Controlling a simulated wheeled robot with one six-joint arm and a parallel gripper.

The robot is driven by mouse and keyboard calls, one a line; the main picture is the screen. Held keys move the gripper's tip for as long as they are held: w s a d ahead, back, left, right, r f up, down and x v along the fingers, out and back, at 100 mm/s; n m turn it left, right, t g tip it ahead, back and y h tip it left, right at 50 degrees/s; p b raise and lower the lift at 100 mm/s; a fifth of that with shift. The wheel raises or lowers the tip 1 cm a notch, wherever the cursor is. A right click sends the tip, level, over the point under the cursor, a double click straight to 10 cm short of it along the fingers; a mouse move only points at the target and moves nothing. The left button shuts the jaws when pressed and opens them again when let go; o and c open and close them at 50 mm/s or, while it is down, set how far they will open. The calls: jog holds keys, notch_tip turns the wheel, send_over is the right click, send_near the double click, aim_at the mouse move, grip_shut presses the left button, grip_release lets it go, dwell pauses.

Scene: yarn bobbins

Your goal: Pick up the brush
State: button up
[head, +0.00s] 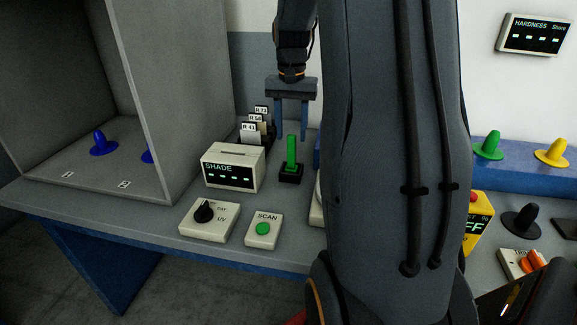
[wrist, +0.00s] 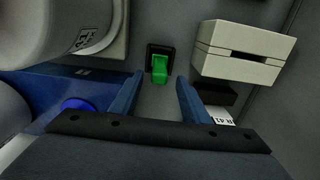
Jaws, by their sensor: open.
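The brush looks to be the green upright handle (head: 292,152) standing in a small black holder (head: 291,174) on the bench. Its bristles do not show. My gripper (head: 291,135) is open, pointing down, with its blue fingers at and behind the handle's top in the head view. In the wrist view the green handle (wrist: 159,70) lies beyond the fingertips, about midway between them, and my gripper (wrist: 161,76) is empty. The handle appears apart from both fingers.
The shade box (head: 232,167) stands left of the holder, with labelled cards (head: 249,132) behind it. The scan button box (head: 264,230) and the dial box (head: 209,220) are in front. A grey booth (head: 185,90) walls the left.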

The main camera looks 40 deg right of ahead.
aim_at(291, 167)
jog(key=f+p, duration=0.1)
jog(key=f, duration=0.2)
jog(key=f+p, duration=0.1)
jog(key=f, duration=0.3)
jog(key=shift+s+a+f, duration=0.1)
jog(key=shift+s+f, duration=0.05)
jog(key=shift+s, duration=0.05)
grip_shut()
